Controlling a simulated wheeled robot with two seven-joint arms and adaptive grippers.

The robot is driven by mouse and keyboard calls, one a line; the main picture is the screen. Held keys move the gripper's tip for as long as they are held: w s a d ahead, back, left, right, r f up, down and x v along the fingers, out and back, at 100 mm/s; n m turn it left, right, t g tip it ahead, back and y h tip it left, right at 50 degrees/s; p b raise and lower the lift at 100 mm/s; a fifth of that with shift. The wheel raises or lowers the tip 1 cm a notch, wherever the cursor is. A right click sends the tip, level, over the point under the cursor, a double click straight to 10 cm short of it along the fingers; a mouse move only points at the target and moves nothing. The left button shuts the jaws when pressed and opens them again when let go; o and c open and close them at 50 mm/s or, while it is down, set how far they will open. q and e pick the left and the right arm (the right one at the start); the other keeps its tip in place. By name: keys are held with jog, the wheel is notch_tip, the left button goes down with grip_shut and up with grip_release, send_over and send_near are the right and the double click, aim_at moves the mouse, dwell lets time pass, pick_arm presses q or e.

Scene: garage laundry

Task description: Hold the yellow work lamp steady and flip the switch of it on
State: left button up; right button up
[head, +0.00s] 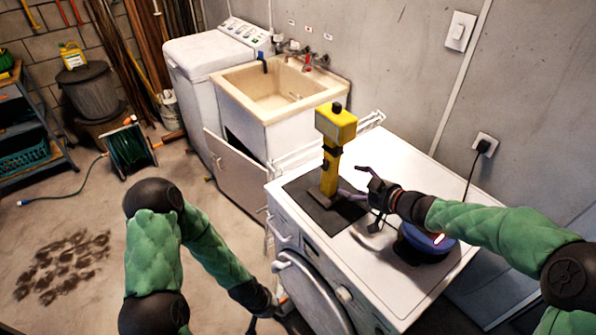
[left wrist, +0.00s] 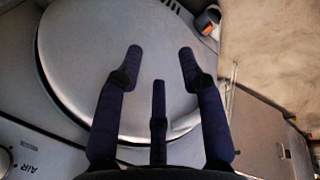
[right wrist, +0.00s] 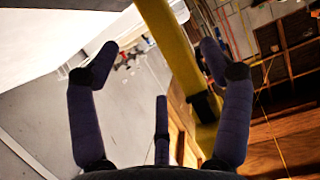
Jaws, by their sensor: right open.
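The yellow work lamp (head: 333,128) stands upright on a dark mat (head: 318,208) on top of the white front-loading machine. A dark knob tops its head, and a dark part (right wrist: 205,106) sits on its post; I cannot tell which is the switch. My right gripper (head: 353,183) is open just right of the post, fingers pointing at it. In the right wrist view (right wrist: 160,48), the yellow post (right wrist: 172,45) shows between the fingers, nearer the right one; contact is unclear. My left gripper (head: 266,308) is low before the machine; in the left wrist view (left wrist: 160,54) it is open and empty.
A blue object (head: 428,246) with a red glow sits under my right forearm, near the cord to the wall outlet (head: 484,143). The round machine door (left wrist: 115,70) faces my left gripper. A utility sink (head: 282,85) stands behind.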

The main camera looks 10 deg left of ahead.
aim_at(337, 178)
pick_arm(q)
jog(key=w+a+r+n+t+h, duration=0.1)
jog(key=w+a+r+t, duration=0.2)
jog(key=w+r, duration=0.85)
jog(key=w+a+r+n+t+h, duration=0.1)
jog(key=w+a+r+t+h, duration=0.15)
jog(key=w+r, duration=0.85)
jog(key=w+d+r+h, duration=0.1)
jog(key=d+r+h, duration=0.2)
jog(key=r, duration=0.5)
jog(key=w+d+r+h, duration=0.1)
jog(key=d+r+h, duration=0.2)
jog(key=r, duration=0.5)
jog(key=shift+d+m+t+h, duration=0.25)
jog(key=shift+m+t+h, duration=0.2)
jog(key=shift+h, duration=0.2)
pick_arm(e)
jog(key=x, duration=1.1)
jog(key=shift+d+f, duration=0.1)
